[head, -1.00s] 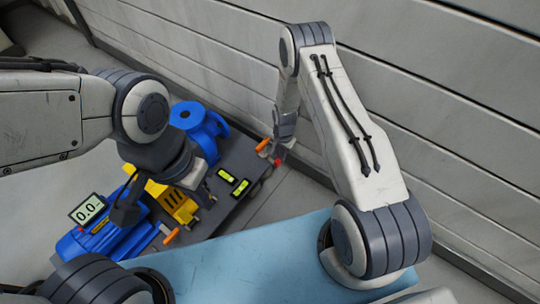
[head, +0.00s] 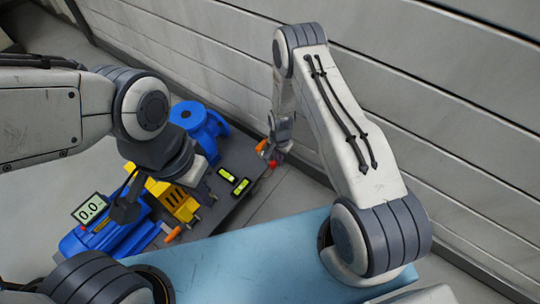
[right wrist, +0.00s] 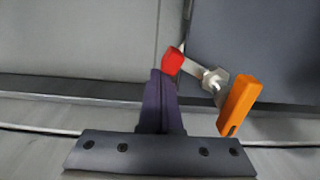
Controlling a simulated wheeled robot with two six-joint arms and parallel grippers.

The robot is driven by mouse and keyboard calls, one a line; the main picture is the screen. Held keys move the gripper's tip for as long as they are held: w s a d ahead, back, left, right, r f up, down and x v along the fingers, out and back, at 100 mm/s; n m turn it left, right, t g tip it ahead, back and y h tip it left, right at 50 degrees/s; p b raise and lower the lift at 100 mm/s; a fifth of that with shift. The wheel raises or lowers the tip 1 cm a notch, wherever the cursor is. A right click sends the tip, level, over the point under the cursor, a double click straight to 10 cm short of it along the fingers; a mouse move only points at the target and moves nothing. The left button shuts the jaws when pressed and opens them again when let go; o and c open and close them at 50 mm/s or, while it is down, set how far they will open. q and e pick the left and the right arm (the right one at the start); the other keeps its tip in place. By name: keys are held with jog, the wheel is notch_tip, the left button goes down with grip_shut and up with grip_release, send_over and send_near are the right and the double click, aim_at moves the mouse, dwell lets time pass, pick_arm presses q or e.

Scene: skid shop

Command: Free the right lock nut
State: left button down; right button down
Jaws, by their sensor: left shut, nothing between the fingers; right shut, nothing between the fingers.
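The right lock nut (right wrist: 214,80) is a metal hex nut with a short metal lever ending in a red tip (right wrist: 173,62), beside an orange handle (right wrist: 240,103). In the head view the orange handle (head: 261,146) and red tip (head: 272,164) show at the far right end of the dark base plate. My right gripper (right wrist: 157,76) is shut and empty, its fingertips close beside the red tip on its left; contact cannot be told. It also shows in the head view (head: 278,152). My left gripper (head: 125,212) is shut, above the blue motor near the digital readout.
The dark base plate (head: 232,207) carries a blue pump (head: 199,127), a yellow guard (head: 177,201), two green levels (head: 226,174) and a blue motor (head: 78,242). Another orange handle (head: 172,236) is at the near side. A digital readout (head: 90,208) shows 0.0. A panelled wall (head: 230,60) stands behind.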

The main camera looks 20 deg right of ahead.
jog(key=shift+s+a+r+p, duration=0.1)
jog(key=shift+s+a+p, duration=0.1)
jog(key=shift+a+p, duration=0.3)
jog(key=shift+s+a, duration=0.1)
jog(key=shift+a, duration=0.15)
